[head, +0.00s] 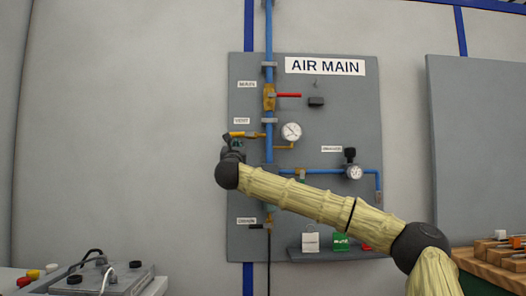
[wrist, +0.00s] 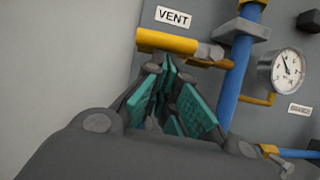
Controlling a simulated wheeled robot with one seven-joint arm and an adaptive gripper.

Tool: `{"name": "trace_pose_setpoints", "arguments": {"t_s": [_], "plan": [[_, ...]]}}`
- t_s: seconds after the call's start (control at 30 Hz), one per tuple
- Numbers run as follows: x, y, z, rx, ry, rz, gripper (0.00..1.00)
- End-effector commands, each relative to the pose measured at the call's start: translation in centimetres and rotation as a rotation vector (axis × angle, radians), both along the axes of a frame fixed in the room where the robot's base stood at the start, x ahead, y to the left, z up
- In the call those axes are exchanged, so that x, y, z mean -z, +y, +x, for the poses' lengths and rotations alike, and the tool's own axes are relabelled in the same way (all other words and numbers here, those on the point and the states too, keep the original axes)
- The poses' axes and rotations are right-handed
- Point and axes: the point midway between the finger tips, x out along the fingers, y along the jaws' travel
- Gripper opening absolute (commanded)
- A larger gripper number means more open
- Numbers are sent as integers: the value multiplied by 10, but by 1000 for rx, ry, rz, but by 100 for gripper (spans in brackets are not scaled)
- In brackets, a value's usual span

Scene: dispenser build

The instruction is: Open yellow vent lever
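The yellow vent lever (head: 243,134) sticks out level to the left of the blue pipe, beneath the VENT label. In the wrist view its thick yellow handle (wrist: 166,41) lies just past my fingertips and joins a grey fitting at its right end. My gripper (head: 236,146) is right below the lever's outer end in the head view.
The blue pipe (wrist: 237,80) and a pressure gauge (wrist: 287,68) are right of my fingers. A red-handled main valve (head: 285,95) sits above. The grey panel (head: 340,115) backs everything; bare wall (head: 120,130) lies to the left. A shelf with small tags (head: 310,242) is below.

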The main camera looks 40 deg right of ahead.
Motion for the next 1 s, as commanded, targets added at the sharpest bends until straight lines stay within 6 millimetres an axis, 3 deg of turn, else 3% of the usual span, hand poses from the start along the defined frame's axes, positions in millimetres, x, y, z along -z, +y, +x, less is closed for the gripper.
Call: {"name": "trace_pose_setpoints", "arguments": {"t_s": [0.27, 0.73, 1.0], "plan": [[5, 0, 1, -1, 0, 0, 0], [46, -7, 5, -1, 1, 0, 0], [55, 13, -22, -1, 1, 2, 0]]}}
